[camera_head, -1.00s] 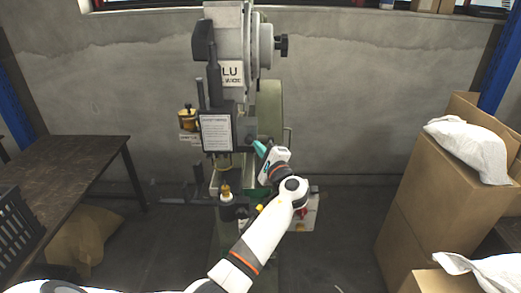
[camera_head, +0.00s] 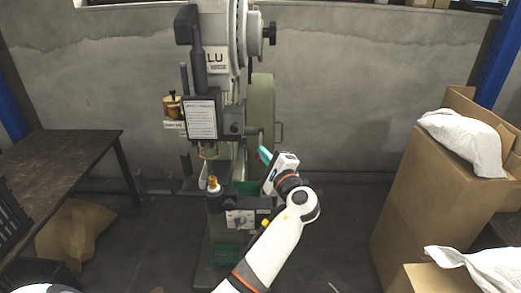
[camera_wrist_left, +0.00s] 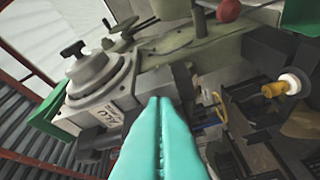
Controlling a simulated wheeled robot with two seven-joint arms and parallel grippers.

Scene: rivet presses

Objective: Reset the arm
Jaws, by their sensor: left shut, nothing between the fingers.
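My left arm reaches up from the bottom of the head view. My left gripper (camera_head: 264,154), with teal fingertips, is in front of the right side of the rivet press (camera_head: 229,125). In the left wrist view the two teal fingers (camera_wrist_left: 158,105) lie together with nothing between them. They point toward the press head (camera_wrist_left: 103,85), which looks tilted in this view. I cannot tell the exact gap between the fingertips and the press. My right gripper is not in view.
A dark table (camera_head: 60,165) stands at the left, with a brown sack (camera_head: 75,235) below it. Stacked cardboard boxes (camera_head: 405,205) with white bags (camera_head: 462,142) stand at the right. The press's lower post with a yellow tip (camera_head: 213,184) stands left of my gripper. Open floor lies right of the press.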

